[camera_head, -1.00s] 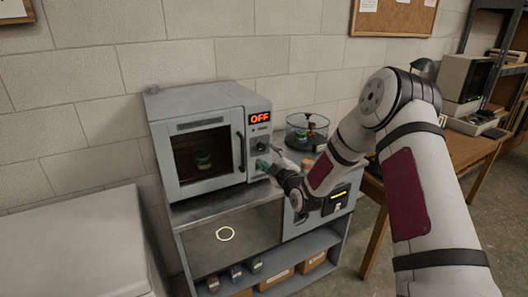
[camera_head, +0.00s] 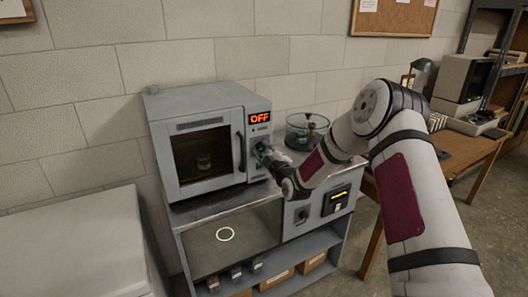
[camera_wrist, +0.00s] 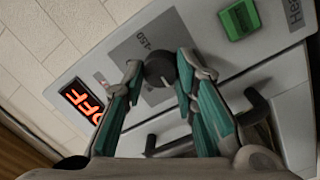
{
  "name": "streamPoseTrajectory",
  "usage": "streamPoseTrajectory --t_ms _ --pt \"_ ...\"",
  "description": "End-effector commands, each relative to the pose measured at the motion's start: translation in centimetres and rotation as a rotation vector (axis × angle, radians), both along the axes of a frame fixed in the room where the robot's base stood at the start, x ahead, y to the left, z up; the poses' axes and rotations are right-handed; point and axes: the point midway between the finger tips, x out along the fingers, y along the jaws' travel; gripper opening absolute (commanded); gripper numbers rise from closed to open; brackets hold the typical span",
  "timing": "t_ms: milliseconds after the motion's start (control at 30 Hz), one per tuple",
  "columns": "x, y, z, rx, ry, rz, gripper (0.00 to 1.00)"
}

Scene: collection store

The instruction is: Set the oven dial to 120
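The oven (camera_head: 183,152) is a grey box with a dark glass door, standing on the metal cart. Its red display (camera_head: 260,117) reads OFF; the display also shows, tilted, in the wrist view (camera_wrist: 83,100). The round dark dial (camera_wrist: 160,68) sits on the oven's front panel, between my gripper's fingertips in the wrist view. In the head view my gripper (camera_head: 264,152) is at this panel, right of the door handle, and largely covers the dial. My gripper's teal-padded fingers (camera_wrist: 161,70) flank the dial closely. I cannot tell whether they touch it. The dial's pointer is not readable.
A green button (camera_wrist: 238,22) is on the panel near the dial. The oven's door handle (camera_head: 240,152) is just left of my gripper. A glass bowl (camera_head: 306,131) stands right of the oven. The cart's lower shelf (camera_head: 275,283) holds small boxes.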

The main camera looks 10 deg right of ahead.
Motion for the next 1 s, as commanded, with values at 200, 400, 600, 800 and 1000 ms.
streamPoseTrajectory --t_ms 200,400,600,800,1000 --pt "-0.01 0.03 -0.04 0.013 0.005 0.0 0.0" --pt "0.0 0.02 -0.03 0.084 0.024 0.0 0.0" --pt "0.01 0.0 -0.03 0.226 0.063 0.001 0.0" --pt "0.04 -0.03 0.06 0.406 0.11 0.0 0.0" --pt "0.02 -0.08 0.05 0.591 0.159 0.0 0.0"
